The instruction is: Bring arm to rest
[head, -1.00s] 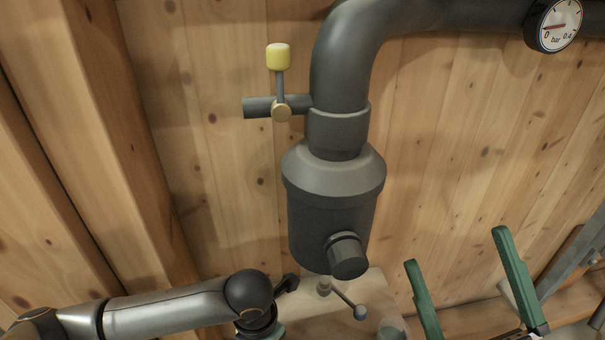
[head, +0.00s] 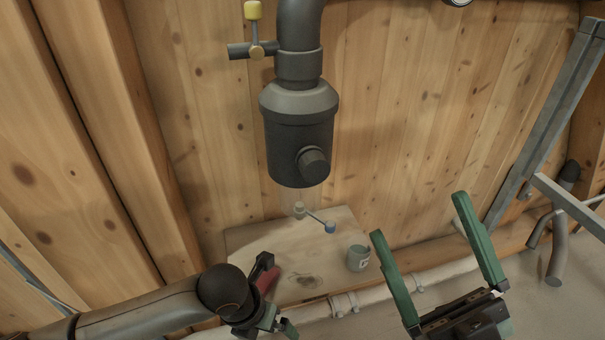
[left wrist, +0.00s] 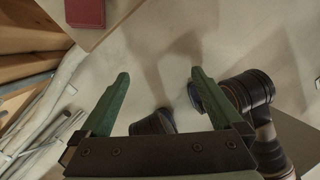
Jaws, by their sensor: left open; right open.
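My right gripper (head: 420,216) is open and empty in the head view. Its two green fingers point up, in front of the wooden wall and right of the small shelf. My left arm (head: 150,315) reaches in from the left at the bottom of the head view. Its gripper (head: 285,328) is only partly seen there, cut off by the bottom edge. In the left wrist view the left gripper (left wrist: 160,73) is open, with nothing between its green fingers and pale floor beyond them.
A dark mixer body (head: 300,140) with a yellow-handled valve (head: 253,12) hangs above a wooden shelf (head: 300,262). Grey metal bars (head: 545,120) stand right.

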